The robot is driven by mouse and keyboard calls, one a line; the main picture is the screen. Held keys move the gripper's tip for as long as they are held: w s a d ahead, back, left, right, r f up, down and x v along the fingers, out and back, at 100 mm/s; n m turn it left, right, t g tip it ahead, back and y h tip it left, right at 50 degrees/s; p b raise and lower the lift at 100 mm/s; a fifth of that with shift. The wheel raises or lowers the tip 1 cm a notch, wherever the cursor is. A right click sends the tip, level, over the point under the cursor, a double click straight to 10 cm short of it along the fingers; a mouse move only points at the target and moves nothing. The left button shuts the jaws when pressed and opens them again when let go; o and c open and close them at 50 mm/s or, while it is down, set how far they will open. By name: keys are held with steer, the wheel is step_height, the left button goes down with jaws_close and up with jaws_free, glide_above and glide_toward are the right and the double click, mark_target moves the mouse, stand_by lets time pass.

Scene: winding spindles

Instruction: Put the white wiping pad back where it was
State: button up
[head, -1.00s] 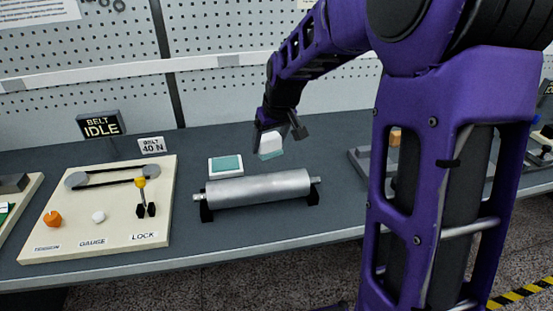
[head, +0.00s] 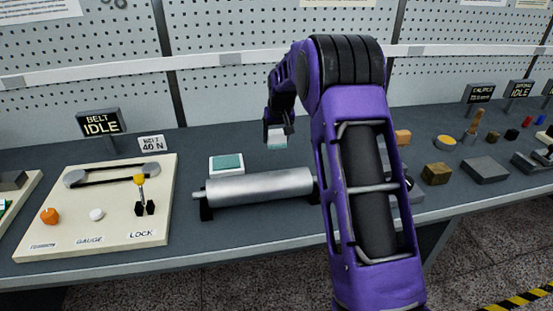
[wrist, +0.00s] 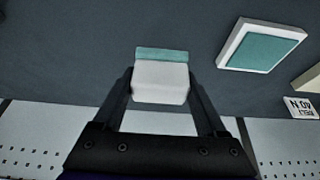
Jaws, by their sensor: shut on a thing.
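The white wiping pad (wrist: 160,82), with a teal layer on its underside, is held between the two fingers of my gripper (wrist: 160,90). In the head view the pad (head: 277,142) hangs above the bench behind the metal roller, with my gripper (head: 278,130) shut on it from above. A white tray with a teal inset (head: 227,173) lies on the bench to the left of the pad. The tray (wrist: 231,55) also shows at the upper right of the wrist view, apart from the pad.
The metal roller (head: 260,187) on black supports lies in front of the tray. A cream belt board (head: 110,215) with knobs and a lever stands to the left. A pegboard wall closes the back.

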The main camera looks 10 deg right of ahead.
mark_target(280, 132)
steer(key=shift+f, duration=3.4)
steer(key=shift+f, duration=0.1)
steer(key=shift+f+b, duration=0.15)
steer(key=shift+b, duration=0.15)
steer(key=o, duration=1.5)
steer(key=shift+o, duration=0.2)
steer(key=shift+r+p, duration=0.35)
steer(key=shift+r, duration=0.05)
steer(key=v, duration=1.1)
steer(key=shift+s+r, duration=0.2)
steer(key=shift+r, duration=0.15)
